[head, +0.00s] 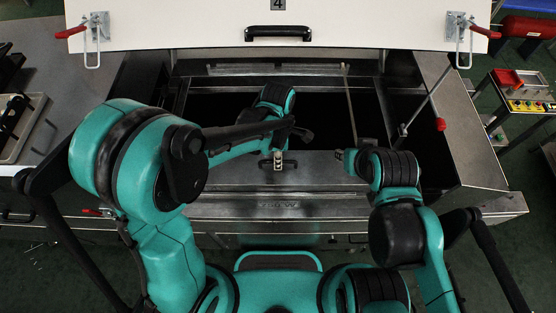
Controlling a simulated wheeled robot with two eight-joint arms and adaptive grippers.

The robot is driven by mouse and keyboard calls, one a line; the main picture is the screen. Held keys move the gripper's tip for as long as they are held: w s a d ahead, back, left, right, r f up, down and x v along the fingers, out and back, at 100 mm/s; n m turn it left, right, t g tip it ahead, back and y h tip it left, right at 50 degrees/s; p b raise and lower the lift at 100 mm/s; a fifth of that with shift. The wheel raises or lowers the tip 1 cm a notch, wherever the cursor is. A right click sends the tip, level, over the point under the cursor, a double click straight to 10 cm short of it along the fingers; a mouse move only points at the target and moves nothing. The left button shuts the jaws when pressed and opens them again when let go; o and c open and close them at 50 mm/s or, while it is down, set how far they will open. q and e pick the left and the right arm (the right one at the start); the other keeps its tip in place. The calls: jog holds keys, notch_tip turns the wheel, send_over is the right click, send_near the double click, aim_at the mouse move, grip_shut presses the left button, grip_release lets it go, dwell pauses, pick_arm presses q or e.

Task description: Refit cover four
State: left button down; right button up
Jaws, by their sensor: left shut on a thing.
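The white cover (180,28) marked "4" spans the top of the head view. It has a black bar handle (278,33) and a red-handled latch at each side. Below it is a dark opening in the grey metal dryer. My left gripper (278,160) is shut on a dark handle (291,164) on a grey metal panel (330,172) at the near edge of the opening. My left forearm and wrist hide part of the opening. My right gripper (344,157) is near the panel's right part, apart from the left one. Its finger gap is too small to read.
A rod with a red knob (440,124) leans at the opening's right side. A control box with buttons (530,106) stands at the far right. A metal tray (35,130) lies at the left. A red cylinder (527,27) is at the top right.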

aim_at(219, 182)
pick_arm(q)
jog(key=shift+f, duration=0.15)
pick_arm(e)
jog(key=shift+f, duration=0.15)
pick_arm(q)
jog(key=c, duration=1.5)
grip_release()
jog(key=shift+c, duration=0.2)
notch_tip(219, 182, up, 12)
jog(key=w, duration=0.1)
jog(key=shift+w, duration=0.35)
jog(key=shift+a, duration=0.1)
